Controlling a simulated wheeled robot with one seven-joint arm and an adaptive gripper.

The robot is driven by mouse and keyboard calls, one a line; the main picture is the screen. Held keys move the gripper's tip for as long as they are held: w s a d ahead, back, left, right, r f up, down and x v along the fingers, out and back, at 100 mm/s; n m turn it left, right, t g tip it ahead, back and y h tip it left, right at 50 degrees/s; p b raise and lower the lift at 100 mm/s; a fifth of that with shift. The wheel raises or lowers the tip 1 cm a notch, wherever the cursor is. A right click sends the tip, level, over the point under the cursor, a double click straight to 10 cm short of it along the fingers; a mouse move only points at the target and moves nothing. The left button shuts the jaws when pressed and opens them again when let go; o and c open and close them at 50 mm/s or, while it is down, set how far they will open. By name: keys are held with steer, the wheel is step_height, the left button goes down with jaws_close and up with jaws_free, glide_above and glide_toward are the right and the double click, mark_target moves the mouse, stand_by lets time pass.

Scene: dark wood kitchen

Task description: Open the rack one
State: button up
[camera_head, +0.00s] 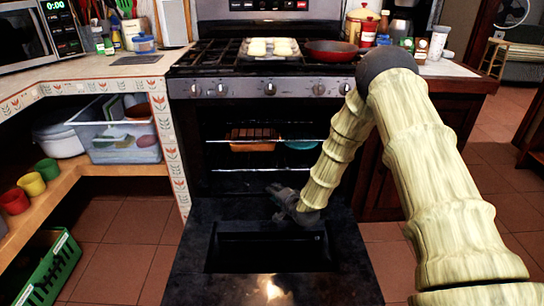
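The oven stands with its door (195,285) folded down and open. Two racks show inside: an upper rack (215,141) and a lower rack (235,170). The upper one bears an orange-brown dish (254,139) and a teal dish (302,144). Both racks appear to sit within the oven cavity. The pictures do not tell which of them is rack one. My gripper (276,202) is low over the open door, in front of and below the lower rack, apparently apart from it. My arm hides the right part of the cavity. The fingers are too dark and small to read.
A stovetop with a tray (271,48) and a red pan (333,50) is above the oven. A counter with shelves stands left, holding a clear bin (117,138) and coloured cups (31,184). A green crate (49,266) is on the floor at lower left.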

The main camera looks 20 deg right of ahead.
mark_target(271, 141)
steer(key=w+d+r+m+t+b, duration=0.2)
steer(key=w+d+r+b, duration=0.15)
steer(key=w, duration=0.25)
steer(key=w+d+r+m+t+b, duration=0.2)
steer(key=w+d+r+t+b, duration=0.15)
steer(key=w, duration=0.25)
steer(key=shift+g, duration=0.45)
steer(key=w+b, duration=0.1)
steer(key=w, duration=0.2)
steer(key=w+a+b, duration=0.1)
steer(key=w, duration=0.3)
steer(key=w+r+b, duration=0.1)
steer(key=w, duration=0.2)
steer(key=shift+w+a, duration=0.35)
jaws_close()
